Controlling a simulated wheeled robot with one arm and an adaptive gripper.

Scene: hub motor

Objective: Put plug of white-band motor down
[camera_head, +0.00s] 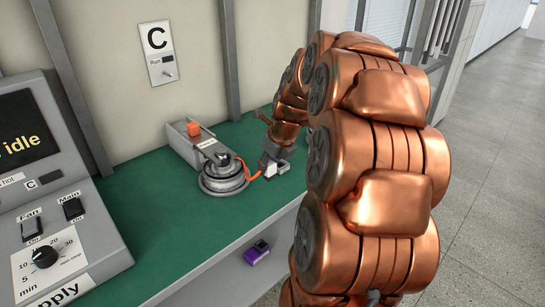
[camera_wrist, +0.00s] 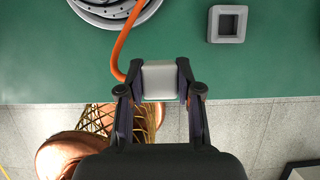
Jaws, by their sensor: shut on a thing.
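The motor (camera_head: 224,178) sits on the green bench, a round grey body with a pale band around it. Part of its round rim shows in the wrist view (camera_wrist: 108,8). An orange cable (camera_wrist: 122,45) runs from it to a light grey plug (camera_wrist: 160,78). My gripper (camera_wrist: 160,82) is shut on this plug, one finger on each side. In the wrist view the plug appears over the bench's front edge; its height above the bench is hard to tell. In the head view my gripper (camera_head: 272,162) is right of the motor and partly hides the plug.
A grey square holder (camera_wrist: 228,24) with a dark opening is on the bench. A grey box (camera_head: 182,145) with an orange block (camera_head: 193,129) stands behind the motor. A control console (camera_head: 62,200) is at left. A purple item (camera_head: 256,252) lies below the bench top. The front-left bench is clear.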

